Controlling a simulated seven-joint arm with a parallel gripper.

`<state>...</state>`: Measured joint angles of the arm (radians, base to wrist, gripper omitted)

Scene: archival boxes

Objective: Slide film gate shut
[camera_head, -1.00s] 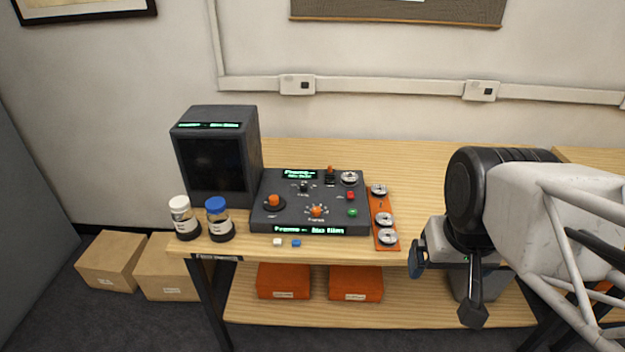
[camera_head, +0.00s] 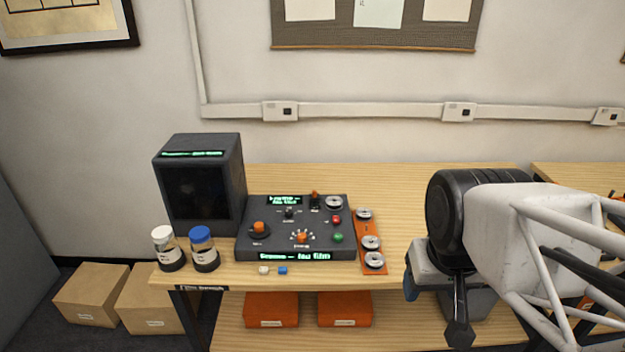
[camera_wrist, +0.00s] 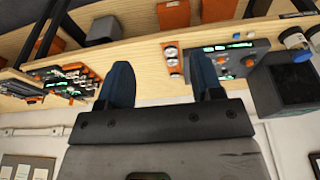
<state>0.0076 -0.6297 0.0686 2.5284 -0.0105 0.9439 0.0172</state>
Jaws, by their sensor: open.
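A dark control console (camera_head: 270,240) lies on the wooden table, with knobs, coloured buttons and lit displays. A small orange-tipped lever (camera_head: 314,197) stands at its back edge; I cannot tell for certain whether this is the film gate or how it is set. The console also shows at the right of the wrist view (camera_wrist: 262,66). My gripper (camera_head: 435,307) is over the table's front edge, right of the console and apart from it. Its two blue fingers are spread and empty in the wrist view (camera_wrist: 160,80).
A dark monitor (camera_head: 200,185) stands left of the console, with two jars, one white-capped (camera_head: 168,255) and one blue-capped (camera_head: 204,255), in front. An orange strip with several metal reels (camera_head: 367,245) lies to the console's right. Orange boxes (camera_head: 345,309) sit on the lower shelf.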

